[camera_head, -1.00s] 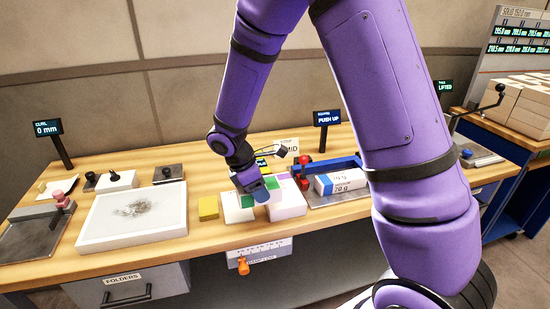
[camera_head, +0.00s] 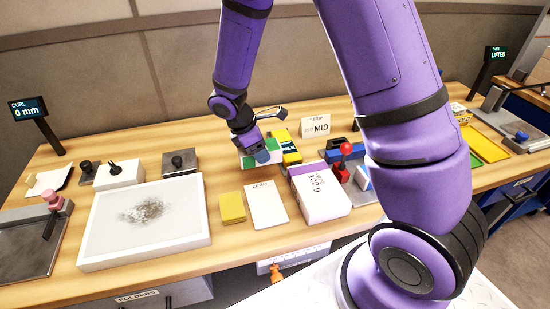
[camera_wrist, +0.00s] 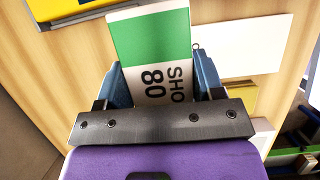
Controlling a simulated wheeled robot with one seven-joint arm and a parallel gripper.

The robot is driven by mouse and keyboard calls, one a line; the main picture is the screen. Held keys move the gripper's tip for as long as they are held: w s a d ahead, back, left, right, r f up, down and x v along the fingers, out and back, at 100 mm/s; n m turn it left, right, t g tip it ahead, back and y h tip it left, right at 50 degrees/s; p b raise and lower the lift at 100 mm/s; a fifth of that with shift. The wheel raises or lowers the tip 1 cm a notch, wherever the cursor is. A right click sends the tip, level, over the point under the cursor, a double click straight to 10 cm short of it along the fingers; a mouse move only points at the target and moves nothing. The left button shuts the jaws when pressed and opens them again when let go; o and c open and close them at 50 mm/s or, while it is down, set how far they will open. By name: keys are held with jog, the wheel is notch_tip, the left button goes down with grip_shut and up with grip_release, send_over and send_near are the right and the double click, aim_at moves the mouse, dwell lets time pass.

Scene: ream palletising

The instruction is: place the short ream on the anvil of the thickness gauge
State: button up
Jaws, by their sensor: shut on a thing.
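The short ream is a white block with a green label; it shows in the wrist view (camera_wrist: 150,45) with the text "SHO" and "80". My gripper (camera_wrist: 160,88) is shut on it, with blue fingers on both sides. In the head view my gripper (camera_head: 262,155) holds the short ream (camera_head: 247,162) over the table, behind the white "ZERO" card. The thickness gauge (camera_head: 500,110) is at the far right, partly cut off, with a grey plate and a blue knob. Its display (camera_head: 493,56) reads "LIFTED". I cannot clearly make out the anvil.
A purple-labelled 100 g ream (camera_head: 320,192) and a yellow block (camera_head: 232,208) stand in front of my gripper. A white tray (camera_head: 100,255) lies left.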

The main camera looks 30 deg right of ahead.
jog(key=shift+f, duration=3.25)
jog(key=shift+f, duration=0.1)
jog(key=o, duration=1.1)
